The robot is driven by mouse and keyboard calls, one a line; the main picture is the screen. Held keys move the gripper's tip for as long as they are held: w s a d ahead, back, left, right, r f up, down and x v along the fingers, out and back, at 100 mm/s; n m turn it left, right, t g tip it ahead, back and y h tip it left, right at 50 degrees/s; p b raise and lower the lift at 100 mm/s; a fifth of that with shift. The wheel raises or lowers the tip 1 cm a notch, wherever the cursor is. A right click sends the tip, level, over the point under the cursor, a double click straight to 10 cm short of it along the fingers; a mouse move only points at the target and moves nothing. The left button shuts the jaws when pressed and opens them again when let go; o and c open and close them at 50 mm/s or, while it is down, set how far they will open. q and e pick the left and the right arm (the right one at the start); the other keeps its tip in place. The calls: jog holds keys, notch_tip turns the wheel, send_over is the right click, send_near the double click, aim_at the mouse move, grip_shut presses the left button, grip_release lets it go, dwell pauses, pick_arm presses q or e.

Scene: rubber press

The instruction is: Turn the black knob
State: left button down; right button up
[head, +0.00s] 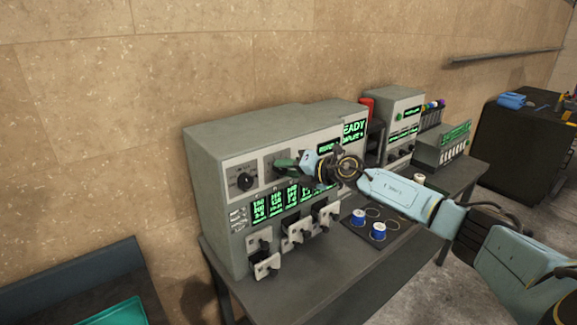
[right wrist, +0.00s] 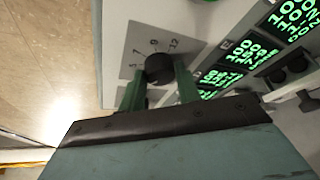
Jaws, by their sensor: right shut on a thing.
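The black knob (right wrist: 158,68) sits on a light dial plate with printed numbers, on the front of the grey press machine (head: 225,140). My right gripper (head: 288,163) reaches in from the right at the upper front of the machine. In the right wrist view its green fingers (right wrist: 160,86) stand on either side of the knob and are shut on it. In the head view the gripper mostly hides this knob. A second black knob (head: 245,181) is on the panel just to the left. My left gripper is not in view.
Green displays (head: 276,203) and several pale levers (head: 266,265) are below the knobs. A smaller grey machine (head: 400,100) stands behind. A dark bench is at lower left.

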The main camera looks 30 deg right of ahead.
jog(key=shift+n, duration=0.3)
dwell(0.4)
jog(key=o, duration=1)
jog(key=b+v, duration=0.2)
jog(key=v, duration=0.4)
jog(key=b+v, duration=0.2)
jog(key=v, duration=0.5)
jog(key=shift+s+a+r+b, duration=0.15)
jog(key=shift+r+b, duration=0.1)
jog(key=shift+b, duration=0.15)
